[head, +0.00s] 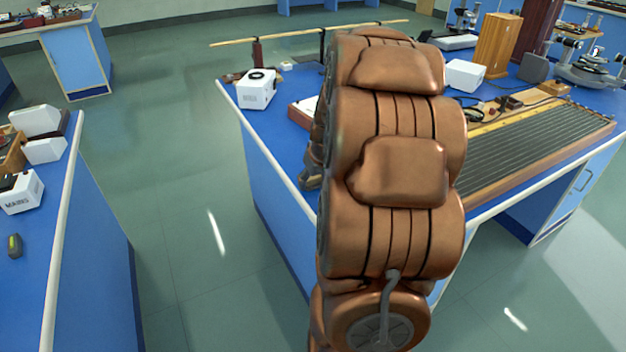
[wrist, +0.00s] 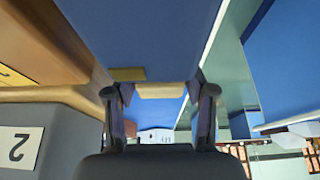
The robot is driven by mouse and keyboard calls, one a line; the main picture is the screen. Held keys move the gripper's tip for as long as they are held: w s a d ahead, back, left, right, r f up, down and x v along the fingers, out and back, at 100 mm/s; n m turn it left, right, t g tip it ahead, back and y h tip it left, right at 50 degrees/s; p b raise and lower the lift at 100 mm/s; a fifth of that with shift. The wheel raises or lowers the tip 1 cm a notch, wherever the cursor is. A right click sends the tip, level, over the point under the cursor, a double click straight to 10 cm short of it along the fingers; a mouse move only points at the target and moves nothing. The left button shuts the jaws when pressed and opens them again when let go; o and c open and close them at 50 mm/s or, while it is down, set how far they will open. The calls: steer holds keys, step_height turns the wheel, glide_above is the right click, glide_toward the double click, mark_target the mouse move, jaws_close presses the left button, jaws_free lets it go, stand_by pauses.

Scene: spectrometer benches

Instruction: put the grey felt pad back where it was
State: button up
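In the wrist view my gripper (wrist: 161,92) has its two dark fingers set wide apart. A pale cream flat piece (wrist: 160,91) spans most of the gap between the fingertips. I cannot tell whether the fingers touch it or it lies beyond them. A small olive-tan strip (wrist: 127,74) shows just beyond the left finger against a blue surface. I cannot make out a clearly grey felt pad in either view.
In the head view the middle bench holds a white box (head: 257,89), a long ribbed board (head: 535,145) and a wooden box (head: 497,45). Floor (head: 190,200) lies clear at left.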

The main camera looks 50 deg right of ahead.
steer(key=o, duration=0.4)
steer(key=shift+f, duration=0.35)
steer(key=shift+r, duration=0.1)
